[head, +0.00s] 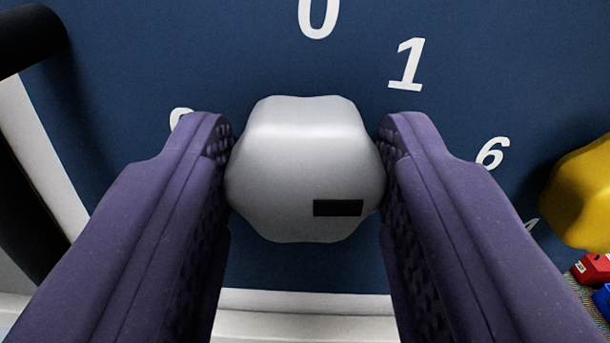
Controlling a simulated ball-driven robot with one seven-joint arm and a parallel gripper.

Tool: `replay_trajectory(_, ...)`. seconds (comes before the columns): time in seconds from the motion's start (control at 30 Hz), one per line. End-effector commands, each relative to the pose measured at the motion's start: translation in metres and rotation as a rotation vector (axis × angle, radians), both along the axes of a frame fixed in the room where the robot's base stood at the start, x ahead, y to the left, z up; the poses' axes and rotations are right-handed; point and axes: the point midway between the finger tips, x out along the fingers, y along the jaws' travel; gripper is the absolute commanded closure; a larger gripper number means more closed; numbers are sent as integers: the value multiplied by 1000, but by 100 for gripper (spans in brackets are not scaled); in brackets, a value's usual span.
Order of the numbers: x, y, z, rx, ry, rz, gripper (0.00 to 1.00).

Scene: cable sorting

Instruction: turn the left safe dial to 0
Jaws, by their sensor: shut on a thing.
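The grey safe dial (300,165) sits in the middle of the head view on a dark blue panel (230,50). It is a rounded, lobed knob with a black mark (338,208) on its lower right face. A white 0 (318,18) is printed above the dial and a white 1 (407,64) to its upper right. My gripper (305,165) has its two purple fingers on either side of the dial, shut on it. The left finger partly covers another numeral (180,116). The fingers hide the dial's sides and parts of the panel.
A yellow knob (582,195) is at the right edge, with a white 6 (492,153) near it. Red (594,268) and blue (603,300) pieces lie at the lower right. A black bar (28,40) is at the upper left. A white edge (300,302) runs below the panel.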

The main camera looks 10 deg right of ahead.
Motion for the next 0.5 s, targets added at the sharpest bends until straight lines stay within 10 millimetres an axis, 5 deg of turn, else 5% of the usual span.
replay_trajectory(0.5, 0, 2, 2, -448, 16, 1, 86)
